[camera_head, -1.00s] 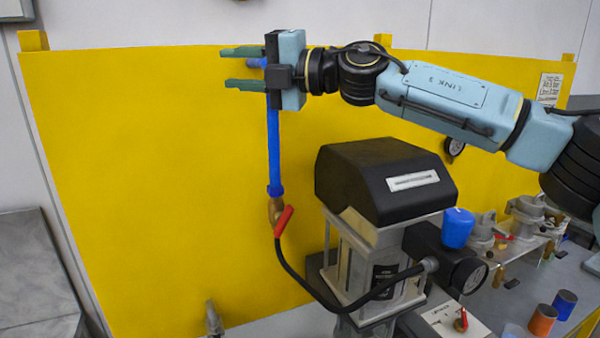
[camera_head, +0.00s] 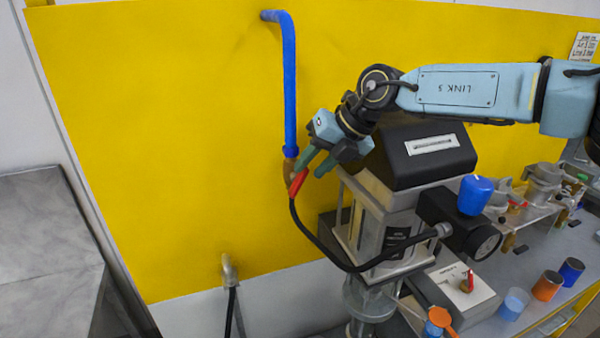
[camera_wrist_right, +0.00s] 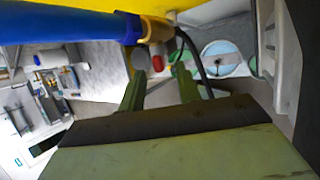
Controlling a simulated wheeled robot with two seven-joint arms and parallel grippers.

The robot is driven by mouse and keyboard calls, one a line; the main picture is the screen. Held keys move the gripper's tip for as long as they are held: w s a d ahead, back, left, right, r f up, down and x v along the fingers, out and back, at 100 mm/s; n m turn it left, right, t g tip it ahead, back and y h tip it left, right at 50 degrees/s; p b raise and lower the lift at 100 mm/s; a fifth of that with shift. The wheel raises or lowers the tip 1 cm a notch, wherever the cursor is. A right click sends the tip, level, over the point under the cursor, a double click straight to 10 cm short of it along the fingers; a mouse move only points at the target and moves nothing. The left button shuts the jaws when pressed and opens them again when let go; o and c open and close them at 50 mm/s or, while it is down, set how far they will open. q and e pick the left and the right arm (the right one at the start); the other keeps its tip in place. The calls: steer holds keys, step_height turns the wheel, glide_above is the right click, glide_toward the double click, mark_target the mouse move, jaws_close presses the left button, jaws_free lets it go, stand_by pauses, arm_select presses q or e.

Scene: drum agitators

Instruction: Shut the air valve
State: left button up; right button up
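The air valve is a brass fitting (camera_head: 289,172) with a red lever handle (camera_head: 299,182), at the lower end of a blue pipe (camera_head: 289,85). The handle slants from upper right to lower left, beside the black hose. My right gripper (camera_head: 308,173) has its green fingers apart, with their tips close at the handle. In the right wrist view, the red handle (camera_wrist_right: 156,62) shows between the two open fingertips (camera_wrist_right: 160,70), below the brass fitting (camera_wrist_right: 156,30). I cannot tell whether a finger touches it. My left gripper is out of view.
A black-topped machine (camera_head: 430,150) stands just right of the valve, under my right arm. A black hose (camera_head: 315,240) loops from the valve to it. The yellow panel (camera_head: 150,150) is behind. Cups and clamps (camera_head: 547,285) stand on the bench at right.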

mark_target(292, 187)
steer(key=shift+p+x, duration=0.55)
steer(key=shift+x, duration=2.1)
jaws_close()
